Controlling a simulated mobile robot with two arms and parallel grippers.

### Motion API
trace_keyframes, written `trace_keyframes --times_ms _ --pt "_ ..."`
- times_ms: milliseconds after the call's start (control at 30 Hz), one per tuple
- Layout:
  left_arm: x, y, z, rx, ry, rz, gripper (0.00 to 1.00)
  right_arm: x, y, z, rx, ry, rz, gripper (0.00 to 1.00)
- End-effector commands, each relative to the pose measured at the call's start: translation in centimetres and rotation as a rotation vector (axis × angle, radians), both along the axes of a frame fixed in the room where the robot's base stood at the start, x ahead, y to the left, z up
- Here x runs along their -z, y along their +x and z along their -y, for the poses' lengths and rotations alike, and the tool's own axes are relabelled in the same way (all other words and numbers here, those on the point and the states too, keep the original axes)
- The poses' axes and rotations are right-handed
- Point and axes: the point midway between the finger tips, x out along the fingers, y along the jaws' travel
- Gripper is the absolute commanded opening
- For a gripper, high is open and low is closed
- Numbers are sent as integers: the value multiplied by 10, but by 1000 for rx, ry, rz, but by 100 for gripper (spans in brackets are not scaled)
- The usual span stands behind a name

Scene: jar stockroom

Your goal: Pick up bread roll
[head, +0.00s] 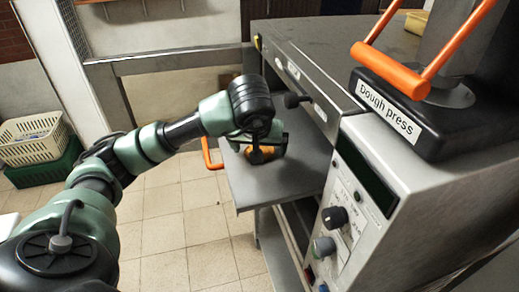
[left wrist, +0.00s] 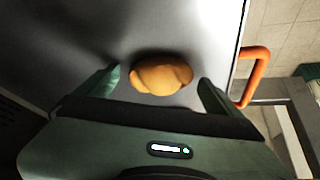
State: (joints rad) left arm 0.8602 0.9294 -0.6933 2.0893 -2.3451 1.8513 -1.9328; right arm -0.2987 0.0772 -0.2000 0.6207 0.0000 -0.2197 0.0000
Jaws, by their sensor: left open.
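A golden-brown bread roll (left wrist: 161,75) lies on a grey metal shelf (head: 290,182) that sticks out from the machine. In the head view the bread roll (head: 260,155) is partly hidden behind my gripper. My left gripper (head: 262,148) is over the shelf, with its fingers around the roll. In the left wrist view my left gripper (left wrist: 160,88) is open, one finger on each side of the roll with a gap on both sides. The roll sits just ahead of the palm. My right gripper is in neither view.
An orange handle (head: 211,154) is at the shelf's left edge. A machine labelled Dough press (head: 400,110), with an orange lever, knobs and a dark display, stands at the right. Stacked crates (head: 32,140) stand on the tiled floor at the left.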

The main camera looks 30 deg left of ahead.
Motion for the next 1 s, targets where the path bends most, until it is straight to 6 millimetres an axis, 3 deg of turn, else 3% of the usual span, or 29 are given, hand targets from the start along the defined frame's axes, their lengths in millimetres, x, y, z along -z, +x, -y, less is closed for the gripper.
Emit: trace_keyframes --times_ms 33,233,267,633,933,1000 --pt "0 0 0 0 0 0 87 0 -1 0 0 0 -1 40" --pt "0 0 0 0 0 0 32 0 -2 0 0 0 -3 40" --pt "0 0 0 0 0 0 29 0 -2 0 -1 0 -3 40" --pt "-4 0 0 -1 0 1 29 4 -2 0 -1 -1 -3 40" --pt "-34 1 0 -1 0 6 29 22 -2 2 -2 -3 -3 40" --pt "-33 -12 7 5 1 3 29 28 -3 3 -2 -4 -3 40"
